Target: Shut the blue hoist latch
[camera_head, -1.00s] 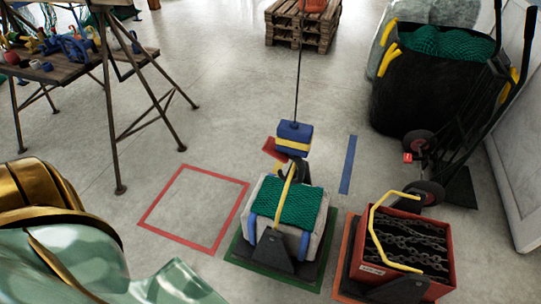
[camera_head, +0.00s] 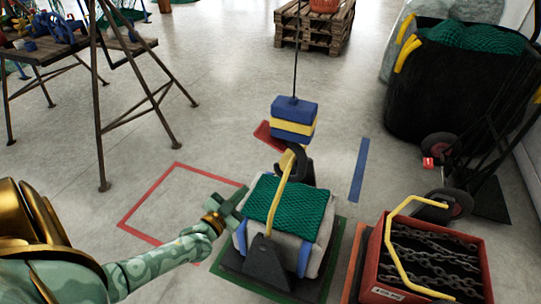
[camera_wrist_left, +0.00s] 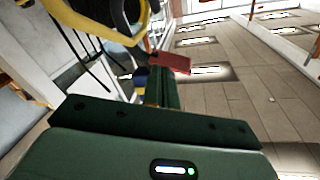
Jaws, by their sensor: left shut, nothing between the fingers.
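The hoist block (camera_head: 294,120), blue with a yellow band, hangs on a dark cable. A dark hook (camera_head: 302,165) is below it, with the yellow bail (camera_head: 280,197) of a grey load with green netting (camera_head: 288,203) at the hook. A red flap (camera_head: 269,136), seemingly the latch, sticks out to the left below the block, tilted away from the hook. It seems to be the red plate in the left wrist view (camera_wrist_left: 171,63). My left gripper (camera_head: 232,203) is shut and empty, low at the load's left side, apart from the flap. My right gripper is out of view.
A red crate of chains (camera_head: 430,258) with a yellow handle stands at the right. A black bin (camera_head: 450,95) and hand truck are behind it. A trestle table (camera_head: 85,55) is at the left. A red floor square (camera_head: 150,208) is empty.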

